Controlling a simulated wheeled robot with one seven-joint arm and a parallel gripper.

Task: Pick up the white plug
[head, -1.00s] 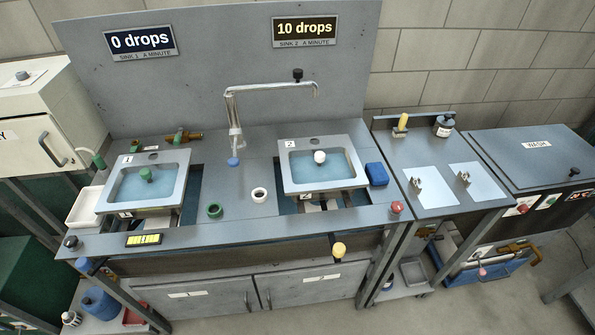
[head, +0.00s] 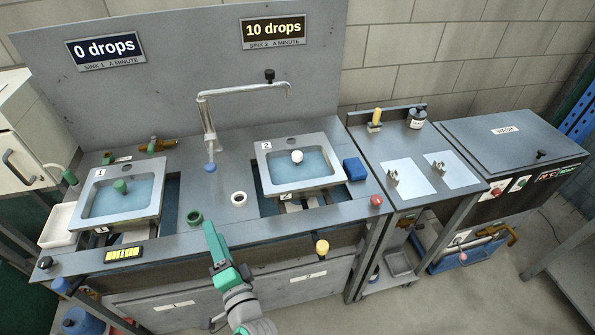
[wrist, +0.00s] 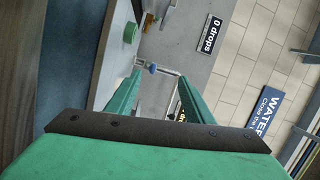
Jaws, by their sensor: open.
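The white plug (head: 297,156) is a small round knob in the blue water of sink 2 (head: 332,181), the right-hand basin. My gripper (head: 209,226) shows in the head view at the front edge of the counter, below and left of the white plug and apart from it. In the wrist view its two green fingers (wrist: 155,82) are spread, with nothing held between them. The white plug does not show in the wrist view.
A green plug (head: 120,186) is in sink 1 (head: 155,190). A green ring (head: 194,217) and a white ring (head: 239,199) lie on the counter between the basins. The tall faucet (head: 207,130) stands behind them. A blue block (head: 354,171) sits right of sink 2.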

